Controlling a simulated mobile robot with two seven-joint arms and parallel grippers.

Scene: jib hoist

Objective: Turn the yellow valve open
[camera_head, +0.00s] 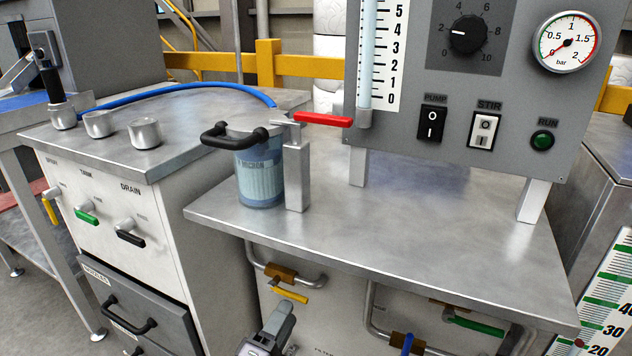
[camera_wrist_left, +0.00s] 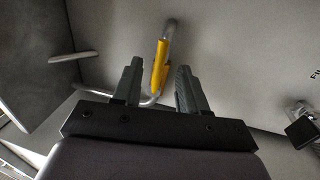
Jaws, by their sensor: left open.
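The yellow valve handle (camera_head: 290,295) sits on a pipe with a brass-coloured valve body (camera_head: 281,272) on the white front panel, below the steel worktop's edge. The handle lies close to level, sloping slightly down to the right. My left gripper (camera_head: 277,325) is open just below it in the head view. In the left wrist view the yellow handle (camera_wrist_left: 160,64) shows in the gap between the two open fingers (camera_wrist_left: 157,88), beyond their tips. No contact shows. My right gripper is not in view.
A blue valve handle (camera_head: 407,343) and a green one (camera_head: 478,326) sit on pipes to the right. Another yellow lever (camera_head: 50,209) is on the left cabinet. A glass vessel (camera_head: 260,178) and a red lever (camera_head: 322,119) are above the worktop (camera_head: 420,230).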

